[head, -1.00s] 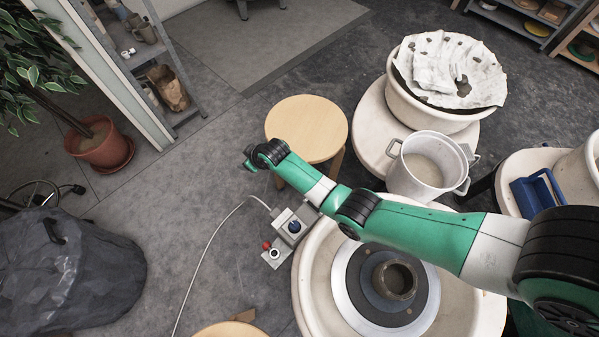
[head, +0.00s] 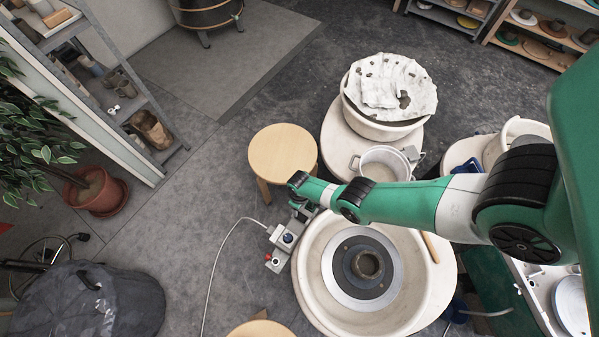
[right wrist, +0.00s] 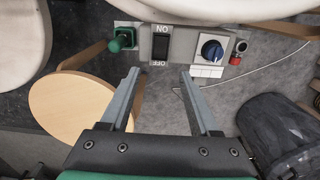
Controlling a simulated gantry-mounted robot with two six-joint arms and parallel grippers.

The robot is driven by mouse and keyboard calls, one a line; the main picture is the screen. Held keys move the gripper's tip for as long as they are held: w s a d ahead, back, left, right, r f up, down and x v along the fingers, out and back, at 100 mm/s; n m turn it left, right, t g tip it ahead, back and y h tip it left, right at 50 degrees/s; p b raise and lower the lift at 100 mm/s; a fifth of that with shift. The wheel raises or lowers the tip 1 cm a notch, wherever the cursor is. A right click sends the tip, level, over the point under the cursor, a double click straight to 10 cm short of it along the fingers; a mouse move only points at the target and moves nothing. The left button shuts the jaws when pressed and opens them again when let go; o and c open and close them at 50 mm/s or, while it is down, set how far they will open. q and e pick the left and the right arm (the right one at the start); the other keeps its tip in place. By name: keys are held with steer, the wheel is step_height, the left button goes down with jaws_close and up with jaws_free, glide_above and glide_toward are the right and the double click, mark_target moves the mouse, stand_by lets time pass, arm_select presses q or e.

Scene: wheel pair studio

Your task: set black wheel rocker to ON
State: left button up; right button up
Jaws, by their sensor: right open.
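The black wheel rocker (right wrist: 160,45) sits on a grey control box (right wrist: 183,47) in the right wrist view. Its ON and OFF labels appear upside down, ON at the far end and OFF at the near end. I cannot tell which end is pressed in. My right gripper (right wrist: 160,73) is open and empty, its fingertips apart on either side of the rocker's line and short of it. In the head view my right gripper (head: 302,210) is over the control box (head: 286,238) beside the wheel and hides the rocker. My left gripper is not in view.
The wheel basin (head: 310,290) stands right of the box, a wooden stool (head: 283,150) behind. A white cable (head: 214,275) crosses the floor.

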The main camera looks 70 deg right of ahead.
mark_target(300, 216)
step_height(300, 216, down, 11)
steer(key=b, duration=0.9)
steer(key=shift+r+b, duration=0.2)
steer(key=shift+b, duration=0.1)
steer(key=shift+r, duration=0.1)
jaws_close()
